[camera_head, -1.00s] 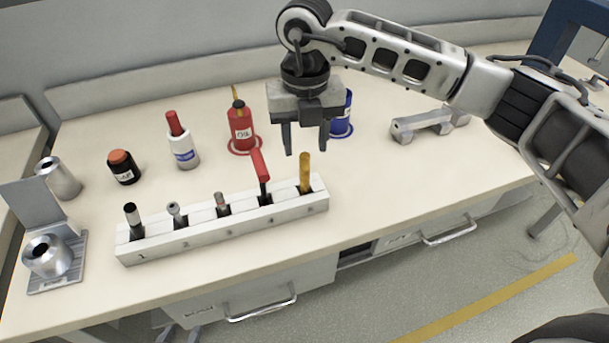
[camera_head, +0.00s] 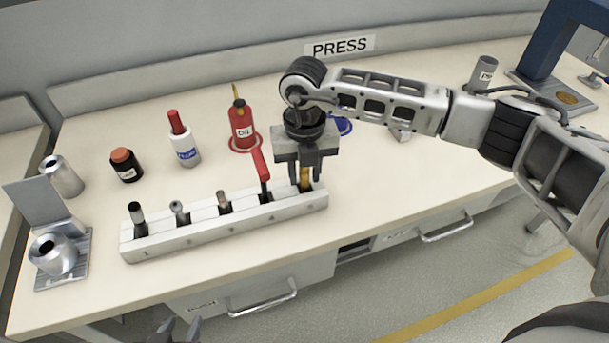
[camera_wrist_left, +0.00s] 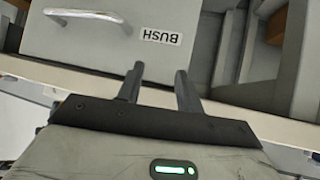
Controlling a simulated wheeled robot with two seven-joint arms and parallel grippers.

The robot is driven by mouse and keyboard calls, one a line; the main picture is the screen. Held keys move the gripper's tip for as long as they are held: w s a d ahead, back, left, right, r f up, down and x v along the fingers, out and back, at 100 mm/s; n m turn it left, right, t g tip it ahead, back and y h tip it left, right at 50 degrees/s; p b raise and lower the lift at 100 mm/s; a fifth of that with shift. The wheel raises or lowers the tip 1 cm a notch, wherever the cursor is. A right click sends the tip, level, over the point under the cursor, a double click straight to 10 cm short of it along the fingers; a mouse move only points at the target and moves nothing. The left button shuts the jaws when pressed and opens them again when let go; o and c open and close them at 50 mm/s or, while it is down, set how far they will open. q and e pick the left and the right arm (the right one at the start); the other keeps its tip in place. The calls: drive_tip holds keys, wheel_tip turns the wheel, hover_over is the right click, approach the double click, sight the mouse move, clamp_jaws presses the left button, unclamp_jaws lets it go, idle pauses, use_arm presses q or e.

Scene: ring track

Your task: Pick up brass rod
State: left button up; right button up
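The brass rod (camera_head: 306,181) stands upright in the rightmost slot of the white rack (camera_head: 222,234), its upper part partly hidden by my right gripper. My right gripper (camera_head: 305,182) points down from above, fingers on either side of the rod; they look open, with a small gap beside it. My left gripper (camera_head: 180,329) is at the bottom edge of the head view, in front of the bench. In the left wrist view my left gripper (camera_wrist_left: 158,78) is open and empty, facing a drawer labelled BUSH (camera_wrist_left: 160,37).
A red-handled tool (camera_head: 261,165) stands in the slot next to the rod, close to my right gripper. Several other parts fill the rack's left slots. Behind are a red oil bottle (camera_head: 242,127), a white bottle (camera_head: 184,146) and a black jar (camera_head: 125,166). A blue press (camera_head: 553,45) stands far right.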

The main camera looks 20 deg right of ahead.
clamp_jaws()
drive_tip(key=shift+r, duration=0.1)
